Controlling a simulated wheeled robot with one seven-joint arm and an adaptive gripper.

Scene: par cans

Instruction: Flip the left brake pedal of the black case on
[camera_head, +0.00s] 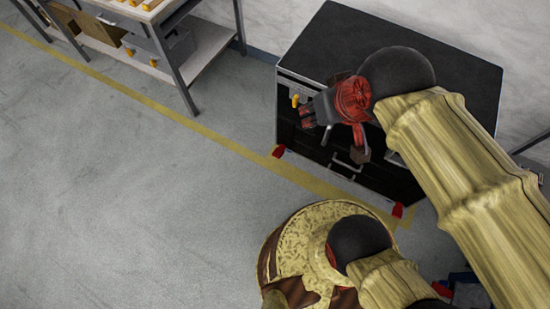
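The black case (332,44) stands against the wall at the upper right, with a flat black top and handled drawers on its front. Its left brake pedal (279,151) is a small red piece low at the front left corner. Whether it is tilted up or down is too small to tell. A second red pedal (398,211) is at the front right corner. My gripper (309,114) appears in front of the case's upper front, above and right of the left pedal in the picture, apart from it. Its finger opening is unclear. My arm hides part of the case.
A metal workbench (198,58) with a lower shelf and grey bin (168,46) stands at the upper left. A yellow floor line (190,122) runs diagonally past the case's front. The grey floor left of the case is clear.

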